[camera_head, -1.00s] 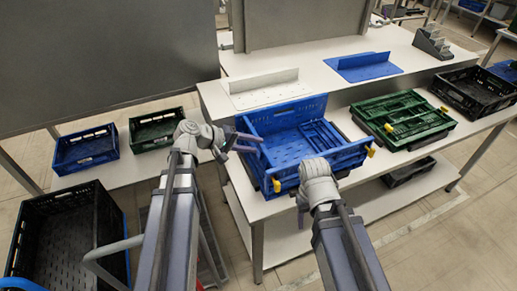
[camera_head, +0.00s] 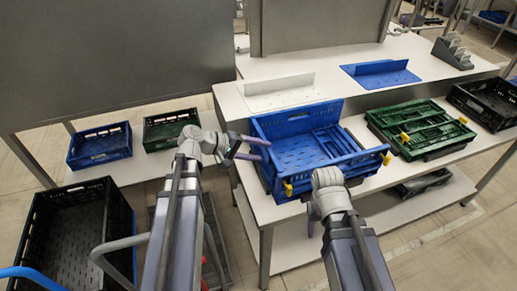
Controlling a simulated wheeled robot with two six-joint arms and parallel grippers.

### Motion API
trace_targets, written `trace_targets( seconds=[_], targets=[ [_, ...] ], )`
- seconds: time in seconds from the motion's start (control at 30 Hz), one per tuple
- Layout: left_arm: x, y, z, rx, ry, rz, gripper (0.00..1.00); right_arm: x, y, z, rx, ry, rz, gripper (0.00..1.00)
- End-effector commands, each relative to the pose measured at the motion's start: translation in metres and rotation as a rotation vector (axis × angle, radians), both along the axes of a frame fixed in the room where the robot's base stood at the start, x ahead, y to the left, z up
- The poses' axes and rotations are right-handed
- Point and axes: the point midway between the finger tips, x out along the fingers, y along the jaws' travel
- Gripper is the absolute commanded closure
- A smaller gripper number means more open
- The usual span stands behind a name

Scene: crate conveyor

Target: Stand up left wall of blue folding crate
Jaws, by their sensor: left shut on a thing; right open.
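The blue folding crate (camera_head: 345,169) stands on the white table. Its back wall (camera_head: 297,117) and front wall are upright. A slotted panel (camera_head: 332,139) lies flat inside at the right. The left wall (camera_head: 262,168) runs along the left side and appears raised, partly hidden by my gripper. My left gripper (camera_head: 262,150) is shut on the left wall near its top edge. My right gripper (camera_head: 322,188) is open in front of the front wall; its fingers are mostly hidden by its own wrist.
A folded green crate (camera_head: 420,128) lies to the right, with a black crate (camera_head: 487,103) beyond it. A white panel (camera_head: 280,93) and a blue panel (camera_head: 381,74) are on the raised back shelf. More crates stand at the left.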

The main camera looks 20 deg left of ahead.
Motion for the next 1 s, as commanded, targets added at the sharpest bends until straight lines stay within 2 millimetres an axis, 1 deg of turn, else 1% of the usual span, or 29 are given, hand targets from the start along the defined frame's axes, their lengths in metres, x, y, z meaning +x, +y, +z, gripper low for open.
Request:
trace_targets(
  seconds=[0.03,0.1,0.53,0.63,0.8,1.0],
  targets=[
    [-0.004,-0.002,-0.005,0.012,0.008,-0.010,0.49,0.000,0.000,-0.003,0.000,0.000,0.000,0.43],
    [-0.004,-0.001,-0.005,0.012,0.008,-0.010,0.43,0.000,0.000,-0.002,0.000,0.000,0.000,0.43],
    [-0.004,0.002,-0.001,0.012,0.008,-0.006,0.43,0.000,0.000,0.002,0.000,0.000,0.000,0.43],
    [-0.009,0.011,0.007,0.010,0.008,-0.003,0.43,0.000,0.000,0.010,0.000,0.000,0.000,0.43],
    [-0.023,0.031,0.023,0.008,0.006,-0.002,0.43,0.000,0.000,0.025,0.000,0.000,0.000,0.43],
    [-0.036,0.049,0.034,0.005,0.005,-0.004,0.43,0.000,0.000,0.036,0.000,0.000,0.000,0.43]
  ],
)
